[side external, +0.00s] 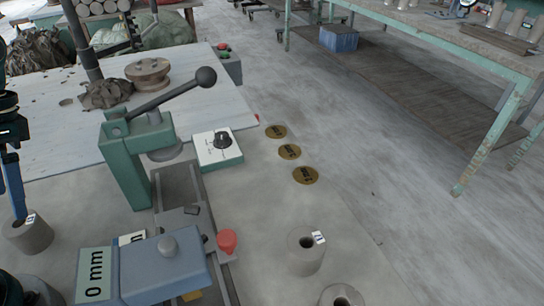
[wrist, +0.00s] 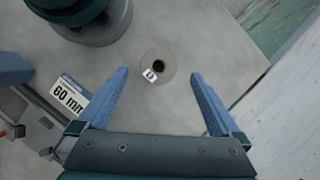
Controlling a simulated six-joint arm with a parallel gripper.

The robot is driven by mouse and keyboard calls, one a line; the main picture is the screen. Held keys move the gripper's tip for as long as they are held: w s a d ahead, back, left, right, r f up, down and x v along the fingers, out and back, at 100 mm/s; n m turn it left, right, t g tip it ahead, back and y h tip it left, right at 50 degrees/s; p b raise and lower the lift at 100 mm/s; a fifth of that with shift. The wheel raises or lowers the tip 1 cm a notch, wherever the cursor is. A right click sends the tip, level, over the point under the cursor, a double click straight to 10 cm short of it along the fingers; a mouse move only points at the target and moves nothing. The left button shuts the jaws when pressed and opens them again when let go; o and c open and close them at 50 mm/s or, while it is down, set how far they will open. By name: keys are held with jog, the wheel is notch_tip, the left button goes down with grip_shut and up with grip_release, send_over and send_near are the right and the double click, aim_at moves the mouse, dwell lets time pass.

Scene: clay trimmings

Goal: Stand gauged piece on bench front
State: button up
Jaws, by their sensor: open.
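A grey clay cylinder (side external: 30,238) with a hole in its top and a small white tag stands on the bench (side external: 350,235) at the left edge of the side view. It also shows in the wrist view (wrist: 152,58), upright and ahead between the fingertips. My gripper (wrist: 158,73) is open and empty, with one blue finger on each side of the cylinder's line. In the side view a blue finger of my gripper (side external: 20,214) ends at or just above the cylinder's top. Another tagged cylinder (side external: 306,257) stands at the bench front, with one more (side external: 341,296) cut off below it.
A blue gauge block (side external: 165,270) marked 0 mm has a red knob (side external: 227,241) beside it. A 60 mm label (wrist: 70,97) shows in the wrist view. Bench right of the discs is bare.

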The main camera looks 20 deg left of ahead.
aim_at(24, 221)
notch_tip(24, 221, down, 4)
jog(key=shift+s+r, duration=0.1)
jog(key=shift+x, duration=2.6)
jog(key=shift+d, duration=0.1)
grip_shut()
